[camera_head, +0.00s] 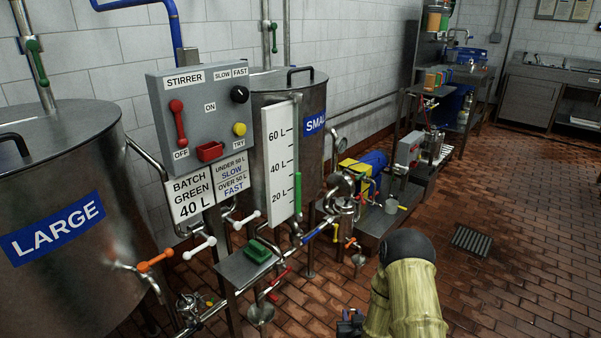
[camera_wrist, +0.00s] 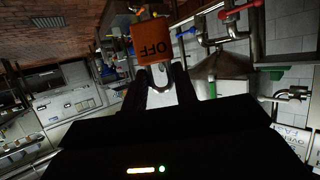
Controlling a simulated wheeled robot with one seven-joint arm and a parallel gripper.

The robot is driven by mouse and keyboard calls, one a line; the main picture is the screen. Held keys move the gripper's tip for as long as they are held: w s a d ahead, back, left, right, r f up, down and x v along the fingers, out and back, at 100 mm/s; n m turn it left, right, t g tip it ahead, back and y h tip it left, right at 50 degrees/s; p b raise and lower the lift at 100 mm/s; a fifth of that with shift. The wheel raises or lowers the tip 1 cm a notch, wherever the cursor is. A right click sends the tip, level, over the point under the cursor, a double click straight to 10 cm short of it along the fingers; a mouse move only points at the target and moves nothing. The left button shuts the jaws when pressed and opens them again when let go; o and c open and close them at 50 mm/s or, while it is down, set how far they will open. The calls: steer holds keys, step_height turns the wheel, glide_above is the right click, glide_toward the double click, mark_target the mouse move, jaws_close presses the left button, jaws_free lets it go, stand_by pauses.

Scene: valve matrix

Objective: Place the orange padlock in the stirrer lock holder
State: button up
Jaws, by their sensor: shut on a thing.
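The orange padlock (camera_wrist: 152,42) shows in the wrist view with the word OFF on its face and its shackle toward me. My gripper (camera_wrist: 160,90) is shut on the padlock, with its dark fingers at the shackle. In the head view, my gripper (camera_head: 350,322) is only partly visible at the bottom edge, and the padlock cannot be made out there. The grey stirrer panel (camera_head: 193,83) stands at the left. A small red holder (camera_head: 210,151) sits at its lower edge, between the red OFF lever (camera_head: 178,122) and the yellow button (camera_head: 239,129). My gripper is well apart from it, lower right.
A small metal shelf (camera_head: 232,272) with a green block (camera_head: 258,251) stands below the panel. The large tank (camera_head: 65,215) and small tank (camera_head: 316,100) flank the panel. Pipes with white and orange valve handles (camera_head: 156,261) run low. The brick floor at right is mostly clear.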

steer(key=s+r+p, duration=0.2)
steer(key=r+p, duration=1)
steer(key=r, duration=0.1)
steer(key=s+r+p, duration=0.2)
steer(key=r+p, duration=1)
steer(key=r, duration=0.2)
steer(key=shift+d, duration=0.1)
steer(key=s+f, duration=0.4)
steer(key=f, duration=0.1)
steer(key=shift+s+f, duration=0.15)
steer(key=shift+f, duration=0.1)
